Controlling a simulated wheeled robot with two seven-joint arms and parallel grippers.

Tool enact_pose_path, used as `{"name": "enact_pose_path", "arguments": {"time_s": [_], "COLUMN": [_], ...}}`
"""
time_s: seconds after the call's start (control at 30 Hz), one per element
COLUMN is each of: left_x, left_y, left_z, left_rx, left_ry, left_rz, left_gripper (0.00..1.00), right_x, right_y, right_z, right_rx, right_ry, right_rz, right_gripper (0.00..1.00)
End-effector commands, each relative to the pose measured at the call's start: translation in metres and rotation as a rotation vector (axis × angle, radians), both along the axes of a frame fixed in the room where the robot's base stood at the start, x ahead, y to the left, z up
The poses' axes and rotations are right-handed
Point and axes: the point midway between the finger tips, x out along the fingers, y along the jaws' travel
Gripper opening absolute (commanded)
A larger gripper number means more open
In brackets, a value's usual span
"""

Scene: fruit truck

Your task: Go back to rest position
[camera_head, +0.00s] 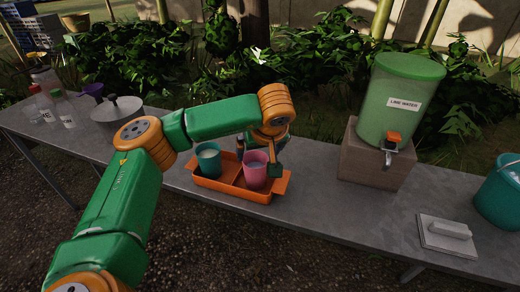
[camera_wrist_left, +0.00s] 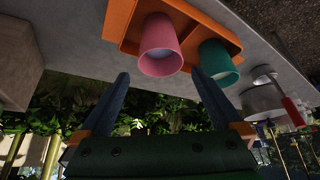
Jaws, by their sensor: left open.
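My left arm reaches over the table, and its gripper (camera_head: 258,158) hangs at the back right of an orange tray (camera_head: 230,187). The tray holds a teal cup (camera_head: 208,162) on the left and a pink cup (camera_head: 254,172) on the right, both upright with pale contents. In the left wrist view, the two fingers of my left gripper (camera_wrist_left: 160,88) are spread apart with nothing between them. The pink cup (camera_wrist_left: 160,48) and the teal cup (camera_wrist_left: 216,62) lie beyond the fingertips. My right gripper is not in view.
A green dispenser (camera_head: 402,100) labelled lime water stands on a wooden block (camera_head: 370,165) right of the tray. A white block (camera_head: 447,235) and teal bucket (camera_head: 500,195) are at the right. A lidded pot (camera_head: 117,112) and bottles (camera_head: 65,108) stand left. Plants are behind the table.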

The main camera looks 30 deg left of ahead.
Motion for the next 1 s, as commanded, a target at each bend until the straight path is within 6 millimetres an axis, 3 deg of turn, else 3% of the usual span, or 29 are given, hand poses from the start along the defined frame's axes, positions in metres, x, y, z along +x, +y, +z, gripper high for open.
{"name": "enact_pose_path", "arguments": {"time_s": [0.1, 0.23, 0.67, 0.73, 0.77, 0.87, 0.93, 1.0], "left_x": [-0.008, -0.013, -0.014, -0.013, -0.012, -0.018, -0.037, -0.067], "left_y": [-0.009, -0.014, -0.015, -0.024, -0.034, -0.103, -0.173, -0.243], "left_z": [0.021, 0.033, 0.035, 0.028, 0.021, -0.013, -0.033, -0.034], "left_rx": [0.001, 0.001, 0.0, -0.032, -0.067, -0.317, -0.596, -0.917], "left_ry": [-0.002, 0.0, 0.002, 0.005, 0.009, 0.044, 0.103, 0.193], "left_rz": [-0.002, -0.001, 0.0, -0.02, -0.039, -0.139, -0.194, -0.197], "left_gripper": [1.0, 1.0, 1.0, 1.0, 1.0, 1.0, 1.0, 1.0], "right_x": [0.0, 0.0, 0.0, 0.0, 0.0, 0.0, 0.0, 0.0], "right_y": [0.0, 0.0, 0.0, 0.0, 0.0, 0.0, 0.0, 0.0], "right_z": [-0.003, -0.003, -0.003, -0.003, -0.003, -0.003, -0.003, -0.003], "right_rx": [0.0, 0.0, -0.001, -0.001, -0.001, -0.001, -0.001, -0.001], "right_ry": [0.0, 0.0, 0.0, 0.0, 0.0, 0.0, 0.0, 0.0], "right_rz": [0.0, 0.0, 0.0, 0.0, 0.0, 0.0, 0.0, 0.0], "right_gripper": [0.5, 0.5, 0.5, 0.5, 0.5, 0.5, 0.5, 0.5]}}
